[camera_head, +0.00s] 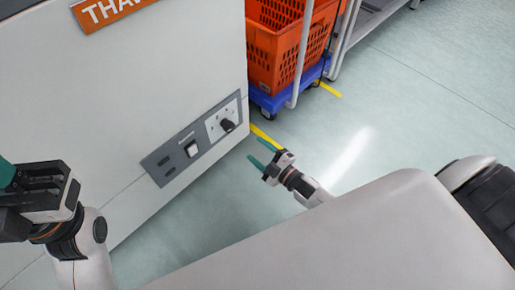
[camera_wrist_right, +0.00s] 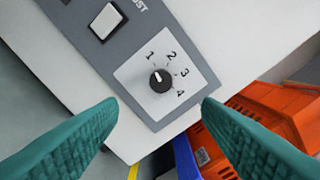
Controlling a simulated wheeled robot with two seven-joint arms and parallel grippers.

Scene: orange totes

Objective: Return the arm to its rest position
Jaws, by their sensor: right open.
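My right gripper (camera_head: 257,150) is open and empty, in front of the lower right of the grey-white machine's panel. In the right wrist view its two green fingers (camera_wrist_right: 159,106) are spread wide, with nothing between them. The black knob (camera_wrist_right: 160,80) shows beyond the fingers, apart from them, on a white dial plate marked 1 to 4. My left gripper shows in part at the left edge of the head view; its dark body (camera_head: 45,190) and a bit of a green finger are visible, and its tips are cut off.
The machine (camera_head: 170,70) fills the left, with a grey control panel (camera_head: 165,163) bearing a switch and the knob. Orange crates (camera_head: 275,50) stand on a blue wheeled dolly (camera_head: 268,101) beside a white-framed rack. Yellow tape marks the floor. Open floor (camera_head: 420,110) lies at the right.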

